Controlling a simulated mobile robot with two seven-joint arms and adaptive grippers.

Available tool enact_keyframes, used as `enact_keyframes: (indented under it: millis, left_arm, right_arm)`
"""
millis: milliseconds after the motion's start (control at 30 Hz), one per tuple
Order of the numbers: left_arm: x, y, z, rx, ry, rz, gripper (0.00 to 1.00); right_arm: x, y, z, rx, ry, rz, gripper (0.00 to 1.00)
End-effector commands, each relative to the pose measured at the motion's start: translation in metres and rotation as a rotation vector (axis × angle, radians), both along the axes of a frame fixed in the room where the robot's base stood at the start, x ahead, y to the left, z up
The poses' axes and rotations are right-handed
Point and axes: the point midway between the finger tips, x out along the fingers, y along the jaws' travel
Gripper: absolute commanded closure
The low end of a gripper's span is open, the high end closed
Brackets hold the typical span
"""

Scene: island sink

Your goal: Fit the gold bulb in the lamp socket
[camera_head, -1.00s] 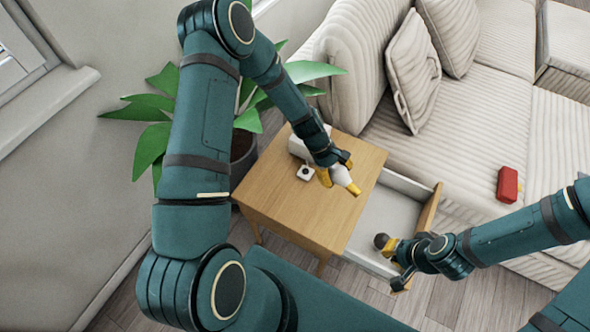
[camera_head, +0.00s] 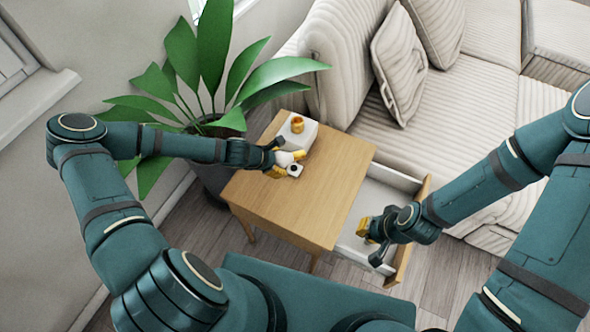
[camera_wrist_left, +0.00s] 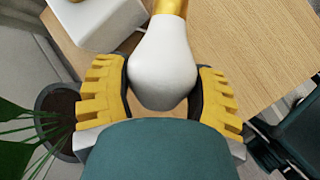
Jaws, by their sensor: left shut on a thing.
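The bulb has a white glass body and a gold base. In the left wrist view the white bulb (camera_wrist_left: 163,65) sits between the yellow fingers of my left gripper (camera_wrist_left: 162,88), gold end pointing away. In the head view my left gripper (camera_head: 283,163) holds the bulb (camera_head: 288,157) low over the table's left part, beside the lamp. The lamp is a white block (camera_head: 304,136) with a gold socket (camera_head: 297,124) on top. The bulb is apart from the socket. My right gripper (camera_head: 370,230) is over the open drawer; its finger state is unclear.
The wooden side table (camera_head: 325,185) is mostly clear. The drawer (camera_head: 358,243) stands open. A potted plant (camera_head: 215,125) is behind the left arm, a striped sofa (camera_head: 480,105) behind the table.

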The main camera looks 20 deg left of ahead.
Motion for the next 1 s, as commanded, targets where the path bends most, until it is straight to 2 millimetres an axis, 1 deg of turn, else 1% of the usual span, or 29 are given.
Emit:
enact_keyframes:
  millis: [100,233,300,533,700,800,1000]
  left_arm:
    - [-0.001,0.000,-0.022,-0.004,0.002,0.008,0.78]
    - [-0.001,0.000,-0.045,-0.003,0.002,0.006,0.78]
    - [0.000,0.000,-0.054,-0.003,0.001,0.005,0.78]
    - [-0.001,0.000,-0.070,-0.001,0.002,0.005,0.78]
    - [-0.001,0.000,-0.094,-0.003,0.002,0.005,0.78]
    - [0.000,0.001,-0.099,0.000,0.000,0.002,0.78]
    - [0.000,0.001,-0.098,0.001,0.000,0.002,0.78]
  right_arm:
    - [0.001,0.000,-0.007,0.000,-0.003,-0.001,1.00]
    - [0.002,0.000,-0.014,-0.001,-0.006,-0.001,1.00]
    - [0.003,-0.001,-0.016,-0.001,-0.007,-0.002,1.00]
    - [0.004,-0.001,-0.020,-0.002,-0.009,-0.002,1.00]
    - [0.005,-0.001,-0.028,-0.003,-0.013,-0.003,1.00]
    - [0.006,-0.001,-0.029,-0.003,-0.014,-0.003,1.00]
    - [0.006,-0.001,-0.028,-0.003,-0.014,-0.003,1.00]
